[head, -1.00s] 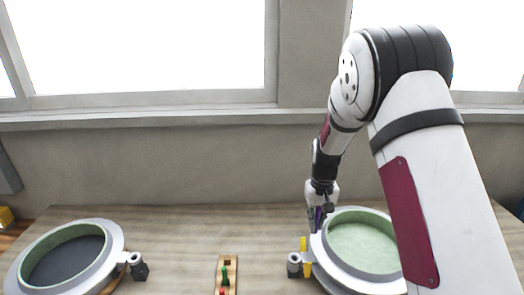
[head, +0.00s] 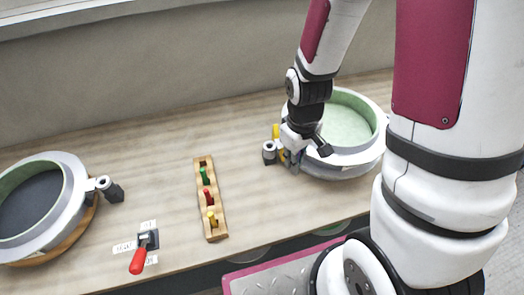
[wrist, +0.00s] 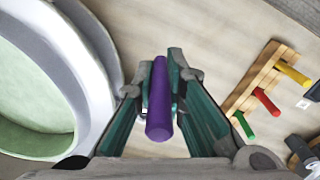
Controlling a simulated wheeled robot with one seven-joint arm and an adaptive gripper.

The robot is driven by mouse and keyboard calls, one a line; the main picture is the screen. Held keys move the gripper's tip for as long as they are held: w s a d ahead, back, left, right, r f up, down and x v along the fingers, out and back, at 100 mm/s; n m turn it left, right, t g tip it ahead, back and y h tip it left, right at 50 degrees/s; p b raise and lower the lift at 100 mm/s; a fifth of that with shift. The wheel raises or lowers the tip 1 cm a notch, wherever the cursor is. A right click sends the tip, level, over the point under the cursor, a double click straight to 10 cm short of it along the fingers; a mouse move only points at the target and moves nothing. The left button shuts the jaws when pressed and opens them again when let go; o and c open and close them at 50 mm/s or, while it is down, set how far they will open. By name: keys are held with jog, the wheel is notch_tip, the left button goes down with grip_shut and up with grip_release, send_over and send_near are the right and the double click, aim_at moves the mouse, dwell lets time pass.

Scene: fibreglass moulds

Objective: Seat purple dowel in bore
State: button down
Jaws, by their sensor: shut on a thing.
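The purple dowel (wrist: 159,100) is between the two fingers of my gripper (wrist: 161,66) in the wrist view, which is shut on it. The dowel lies along the fingers, its near end pointing toward the camera. In the head view my gripper (head: 291,155) is low beside the left side of the right round mould (head: 352,158), which has a pale green inside. The dowel is hidden there. A grey hollow-topped cylinder (head: 269,152) and a yellow piece (head: 276,131) stand just left of the gripper. I cannot make out the bore or whether the dowel touches it.
A wooden rack (head: 199,162) with green, red and yellow pegs stands mid-table, with a dark empty place at its far end. A second round mould (head: 78,195) with a dark inside is at left. A red-handled lever (head: 139,258) is near the front edge. Table between is clear.

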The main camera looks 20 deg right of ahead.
jog(key=shift+s+a+f+b, duration=0.2)
jog(key=shift+s+a+b, duration=0.1)
jog(key=shift+b, duration=0.1)
jog(key=shift+w+a+f, duration=0.2)
jog(key=shift+w+f, duration=0.6)
jog(key=shift+w, duration=1.7)
jog(key=shift+w+a+f, duration=0.2)
jog(key=shift+w+f, duration=0.6)
jog(key=shift+w, duration=1.7)
jog(key=shift+w+a+f, duration=0.2)
jog(key=shift+w+f, duration=0.6)
jog(key=shift+w, duration=1.7)
jog(key=shift+f, duration=0.6)
jog(key=c, duration=1.7)
grip_release()
jog(key=shift+o, duration=0.2)
